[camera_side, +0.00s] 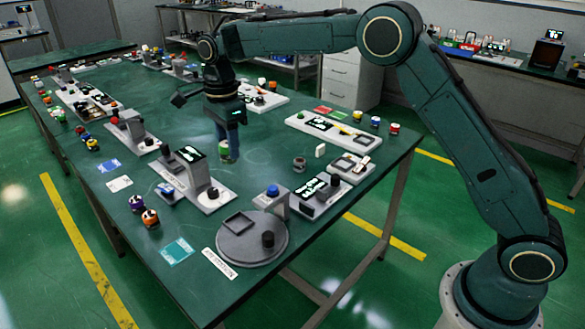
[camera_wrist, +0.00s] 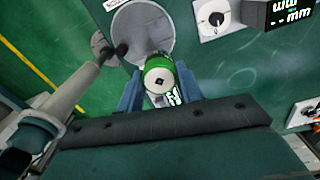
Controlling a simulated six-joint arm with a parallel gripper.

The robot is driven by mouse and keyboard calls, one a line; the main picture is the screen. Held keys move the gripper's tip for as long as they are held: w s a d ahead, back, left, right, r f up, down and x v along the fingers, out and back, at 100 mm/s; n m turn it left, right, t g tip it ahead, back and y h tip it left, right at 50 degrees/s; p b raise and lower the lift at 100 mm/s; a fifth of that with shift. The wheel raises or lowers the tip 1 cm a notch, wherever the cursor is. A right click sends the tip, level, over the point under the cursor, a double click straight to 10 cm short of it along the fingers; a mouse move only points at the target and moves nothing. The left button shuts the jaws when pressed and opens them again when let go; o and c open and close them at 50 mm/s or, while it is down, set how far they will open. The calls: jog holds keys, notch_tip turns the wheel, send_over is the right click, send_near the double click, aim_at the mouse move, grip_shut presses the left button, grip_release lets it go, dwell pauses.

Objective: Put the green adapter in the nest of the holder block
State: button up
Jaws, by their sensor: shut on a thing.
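The green adapter (camera_wrist: 159,66) is a short cylinder with a green band and a pale end that has a small dark hole. It sits between the two blue fingers of my gripper (camera_wrist: 160,88), which are shut on it. In the side view my gripper (camera_side: 228,132) points down over the middle of the table, with the adapter (camera_side: 225,153) at its fingertips, seemingly above the surface. I cannot tell surely which of the fixtures is the holder block, and no nest is clearly visible in the wrist view.
A round grey platform (camera_side: 257,247) with a square recess and a black knob stands at the near edge. Grey stands with displays (camera_side: 190,153) are to the left of my gripper. A white panel (camera_side: 330,131) and small coloured parts lie right. Green table surface below is bare.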

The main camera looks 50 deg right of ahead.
jog(key=s+d+m, duration=0.3)
jog(key=d+m, duration=0.2)
jog(key=d, duration=1.5)
jog(key=s+d+m, duration=0.2)
jog(key=d+m, duration=0.2)
jog(key=d, duration=1.7)
jog(key=f, duration=1.5)
jog(key=shift+s+a, duration=0.15)
jog(key=shift+a, duration=0.15)
send_over(344, 166)
jog(key=shift+f, duration=2.1)
jog(key=shift+f, duration=0.15)
